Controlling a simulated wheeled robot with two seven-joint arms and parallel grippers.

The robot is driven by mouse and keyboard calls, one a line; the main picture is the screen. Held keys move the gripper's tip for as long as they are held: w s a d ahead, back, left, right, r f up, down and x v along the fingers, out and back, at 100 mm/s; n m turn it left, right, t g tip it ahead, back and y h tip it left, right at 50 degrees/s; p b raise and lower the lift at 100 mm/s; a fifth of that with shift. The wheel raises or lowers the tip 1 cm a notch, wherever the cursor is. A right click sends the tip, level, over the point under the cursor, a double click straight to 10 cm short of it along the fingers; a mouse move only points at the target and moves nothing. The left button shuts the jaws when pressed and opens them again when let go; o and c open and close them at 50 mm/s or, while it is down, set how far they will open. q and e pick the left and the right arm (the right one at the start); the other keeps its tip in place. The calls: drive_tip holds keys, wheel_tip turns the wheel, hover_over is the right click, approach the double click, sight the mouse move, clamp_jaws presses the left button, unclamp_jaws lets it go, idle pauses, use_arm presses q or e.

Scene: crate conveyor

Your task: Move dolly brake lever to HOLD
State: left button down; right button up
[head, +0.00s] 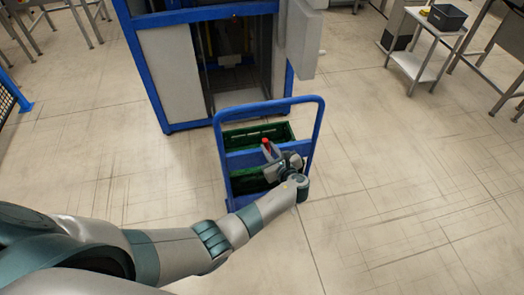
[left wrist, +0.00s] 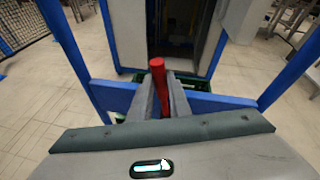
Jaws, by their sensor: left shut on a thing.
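The blue dolly (head: 318,128) stands in front of me with its handle frame towards me. Its red brake lever (head: 266,145) shows above the blue crossbar in the head view. My left gripper (head: 270,153) is at the lever. In the left wrist view the red lever (left wrist: 158,80) stands between the two grey fingers of the left gripper (left wrist: 160,92), which are shut on it. The lever's lower part is hidden by the fingers and the gripper body. No HOLD marking can be read. My right gripper is not in view.
Green crates (head: 257,137) sit on the dolly behind the crossbar. A blue-framed machine (head: 172,75) with an open bay stands just beyond the dolly. A steel cart (head: 415,65) with a dark bin (head: 446,17) is at the upper right. The floor right of the dolly is clear.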

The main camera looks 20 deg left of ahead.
use_arm(q)
drive_tip(key=shift+w+d+m+y+b, duration=0.3)
drive_tip(key=shift+w+d+m+y, duration=0.3)
drive_tip(key=shift+d+m, duration=0.3)
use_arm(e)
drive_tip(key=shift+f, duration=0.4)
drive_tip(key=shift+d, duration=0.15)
use_arm(q)
drive_tip(key=c, duration=1.6)
unclamp_jaws()
drive_tip(key=shift+w+d, duration=0.1)
drive_tip(key=shift+c, duration=0.2)
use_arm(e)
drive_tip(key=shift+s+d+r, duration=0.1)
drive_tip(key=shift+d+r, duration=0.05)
